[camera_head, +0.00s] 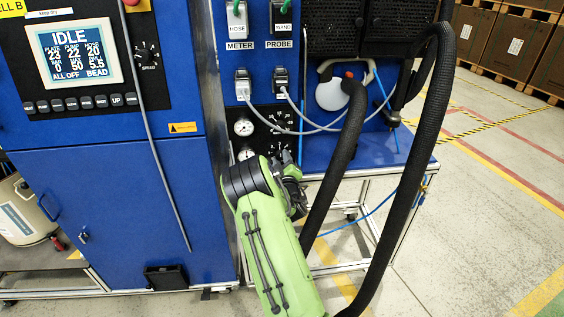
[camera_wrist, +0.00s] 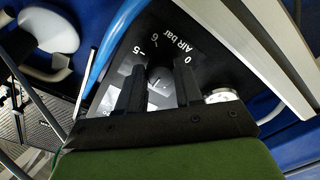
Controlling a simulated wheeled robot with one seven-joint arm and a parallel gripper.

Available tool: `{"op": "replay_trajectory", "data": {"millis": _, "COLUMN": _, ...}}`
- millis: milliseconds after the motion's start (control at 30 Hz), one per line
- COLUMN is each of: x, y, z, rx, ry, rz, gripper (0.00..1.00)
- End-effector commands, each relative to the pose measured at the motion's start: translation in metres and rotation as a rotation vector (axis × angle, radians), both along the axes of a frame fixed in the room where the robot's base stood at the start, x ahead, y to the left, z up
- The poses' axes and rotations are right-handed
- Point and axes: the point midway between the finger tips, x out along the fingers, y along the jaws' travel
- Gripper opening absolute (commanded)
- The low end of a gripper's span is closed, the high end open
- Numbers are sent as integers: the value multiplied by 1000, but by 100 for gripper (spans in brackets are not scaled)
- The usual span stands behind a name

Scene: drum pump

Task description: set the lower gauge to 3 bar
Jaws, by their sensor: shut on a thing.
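My gripper (camera_wrist: 160,82) is shut on a dark knob (camera_wrist: 158,73), one finger on each side. Around the knob is a printed "AIR bar" scale (camera_wrist: 160,42) with 0, 6 and 5 legible; other marks are hidden.
The upper gauge (camera_head: 243,127) sits above the lower one, beside another scaled knob (camera_head: 281,126). Grey cables (camera_head: 318,126) hang across the panel above. A thick black hose (camera_head: 346,145) loops close to the right of my arm. A blue hose (camera_wrist: 112,45) crosses the wrist view.

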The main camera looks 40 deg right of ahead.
Motion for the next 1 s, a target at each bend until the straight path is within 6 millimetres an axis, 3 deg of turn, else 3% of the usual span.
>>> {"op": "replay_trajectory", "data": {"millis": 233, "x": -1, "y": 0, "z": -3, "rx": 6, "ry": 7, "rz": -2, "gripper": 4}}
{"op": "replay_trajectory", "data": {"millis": 267, "x": -1, "y": 0, "z": -3, "rx": 5, "ry": 8, "rz": -2, "gripper": 40}}
{"op": "replay_trajectory", "data": {"millis": 400, "x": -1, "y": 0, "z": -2, "rx": 3, "ry": 5, "rz": -1, "gripper": 60}}
{"op": "replay_trajectory", "data": {"millis": 767, "x": -8, "y": 4, "z": -1, "rx": 1, "ry": 1, "rz": -3, "gripper": 60}}
{"op": "replay_trajectory", "data": {"millis": 1000, "x": -55, "y": 36, "z": -7, "rx": 4, "ry": 1, "rz": -4, "gripper": 60}}
